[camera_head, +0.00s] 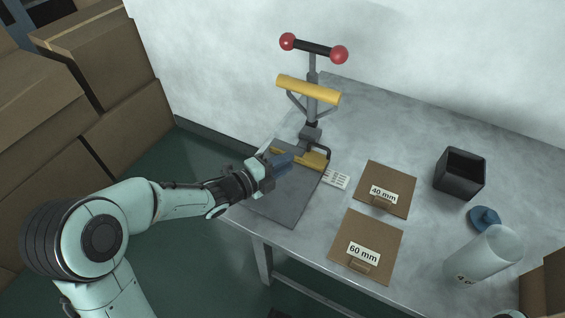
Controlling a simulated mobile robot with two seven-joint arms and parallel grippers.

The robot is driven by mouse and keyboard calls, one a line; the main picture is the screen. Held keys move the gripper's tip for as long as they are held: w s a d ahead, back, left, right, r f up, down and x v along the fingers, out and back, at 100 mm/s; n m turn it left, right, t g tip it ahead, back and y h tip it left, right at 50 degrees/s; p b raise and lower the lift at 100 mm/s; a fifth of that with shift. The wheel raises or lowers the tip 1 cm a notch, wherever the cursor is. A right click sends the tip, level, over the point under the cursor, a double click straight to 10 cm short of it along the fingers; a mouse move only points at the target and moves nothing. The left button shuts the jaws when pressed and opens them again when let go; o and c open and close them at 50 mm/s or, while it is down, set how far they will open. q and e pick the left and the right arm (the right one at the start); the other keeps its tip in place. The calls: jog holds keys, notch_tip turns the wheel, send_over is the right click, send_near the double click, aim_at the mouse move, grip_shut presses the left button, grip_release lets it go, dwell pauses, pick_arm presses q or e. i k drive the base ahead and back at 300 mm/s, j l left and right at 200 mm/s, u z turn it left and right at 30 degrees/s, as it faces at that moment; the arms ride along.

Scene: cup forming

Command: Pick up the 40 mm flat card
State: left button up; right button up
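The 40 mm flat card (399,184) is a brown square lying flat on the table, with a white "40 mm" label and a small raised tab at its front edge. My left gripper (283,164) is at the press, over the dark plate's far part, well to the left of the card. Dark blue shapes show at its fingertips; I cannot tell whether it is open or shut, or whether it holds anything. My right gripper is out of view.
A press (312,100) with a yellow bar and red-knobbed handle stands behind the dark plate (284,199). A 60 mm card (373,232) lies in front of the 40 mm card. A black open box (460,174), blue piece (484,219) and translucent cylinder (486,256) stand right. Cardboard boxes (110,60) stack left.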

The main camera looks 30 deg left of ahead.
aim_at(388, 190)
jog(key=k+j, duration=0.3)
jog(key=k, duration=0.15)
jog(key=k+j, duration=0.35)
jog(key=k, duration=0.1)
